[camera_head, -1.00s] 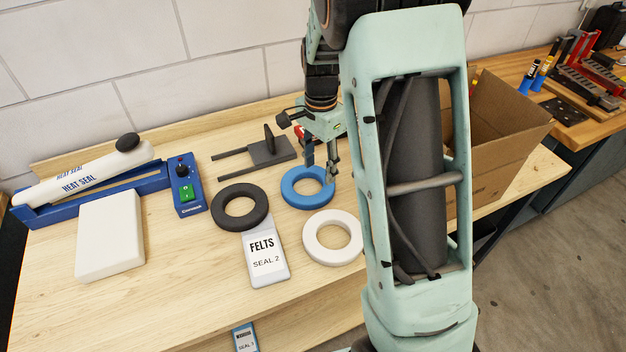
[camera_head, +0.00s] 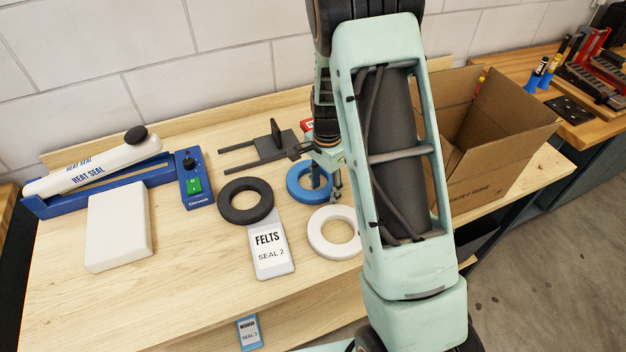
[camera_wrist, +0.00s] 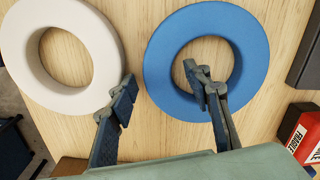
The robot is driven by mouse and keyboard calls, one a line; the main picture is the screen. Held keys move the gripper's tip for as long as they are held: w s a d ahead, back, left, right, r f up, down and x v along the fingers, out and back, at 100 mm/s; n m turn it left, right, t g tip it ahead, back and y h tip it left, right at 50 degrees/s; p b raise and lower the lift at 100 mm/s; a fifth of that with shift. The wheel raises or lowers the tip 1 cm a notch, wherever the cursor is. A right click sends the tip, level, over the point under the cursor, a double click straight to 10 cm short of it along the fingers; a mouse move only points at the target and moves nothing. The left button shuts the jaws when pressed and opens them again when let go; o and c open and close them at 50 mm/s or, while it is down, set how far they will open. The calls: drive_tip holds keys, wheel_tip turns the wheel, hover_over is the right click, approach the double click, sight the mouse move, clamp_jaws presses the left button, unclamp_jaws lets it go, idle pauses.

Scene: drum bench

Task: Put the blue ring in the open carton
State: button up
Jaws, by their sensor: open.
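The blue ring (camera_head: 299,181) lies flat on the bench between the black ring and my arm. In the wrist view the blue ring (camera_wrist: 252,40) fills the upper middle. My gripper (camera_head: 327,190) is low over the ring; in the wrist view my gripper (camera_wrist: 163,88) is open and empty. One finger shows over the ring's hole, the other outside it, between the blue and white rings, with the ring's band between them. I cannot tell how far down the fingertips reach. The open carton (camera_head: 497,152) stands on the right with its flaps up, partly hidden by my arm.
A white ring (camera_head: 319,240) and a black ring (camera_head: 233,212) lie close by. A FELTS card (camera_head: 269,259) is in front. A dark metal stand (camera_head: 262,150) is behind. The heat sealer (camera_head: 100,190) and a white block (camera_head: 119,228) are at left.

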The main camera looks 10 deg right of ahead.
drive_tip(key=c, duration=0.9)
drive_tip(key=shift+r, duration=0.1)
